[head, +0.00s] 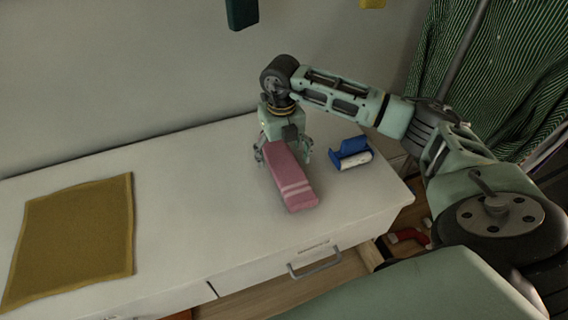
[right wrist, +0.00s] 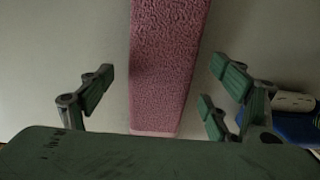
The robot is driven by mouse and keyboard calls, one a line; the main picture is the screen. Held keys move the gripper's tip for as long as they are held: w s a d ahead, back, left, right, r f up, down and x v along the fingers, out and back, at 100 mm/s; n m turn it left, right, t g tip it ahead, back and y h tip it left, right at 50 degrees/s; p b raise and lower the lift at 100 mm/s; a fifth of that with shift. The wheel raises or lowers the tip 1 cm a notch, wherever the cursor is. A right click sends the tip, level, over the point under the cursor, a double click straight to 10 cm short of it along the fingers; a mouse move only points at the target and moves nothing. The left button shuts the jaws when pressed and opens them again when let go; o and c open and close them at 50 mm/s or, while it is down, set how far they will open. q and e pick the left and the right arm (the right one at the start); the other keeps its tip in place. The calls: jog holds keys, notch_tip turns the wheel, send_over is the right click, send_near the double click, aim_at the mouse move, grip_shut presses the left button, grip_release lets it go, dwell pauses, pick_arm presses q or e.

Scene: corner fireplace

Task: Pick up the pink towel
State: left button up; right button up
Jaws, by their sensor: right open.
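The pink towel (head: 292,181) is a long folded bundle with pale stripes near its front end. It lies on the white cabinet top, pointing toward the front edge. My right gripper (head: 283,155) is over the towel's back part, pointing down, with fingers to either side of it. In the right wrist view the towel (right wrist: 168,65) runs between the spread fingers of the right gripper (right wrist: 165,82), with gaps on both sides. The gripper is open and holds nothing. My left gripper is not in view.
A blue holder with a white roll (head: 351,155) stands right of the towel, close to the right gripper; it also shows in the right wrist view (right wrist: 294,122). A mustard cloth (head: 75,240) lies at the left of the white cabinet (head: 190,200). The top between is clear. A striped green curtain (head: 500,75) hangs at right.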

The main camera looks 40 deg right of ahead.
jog(key=shift+f, duration=0.9)
jog(key=shift+c, duration=0.3)
jog(key=c, duration=1.3)
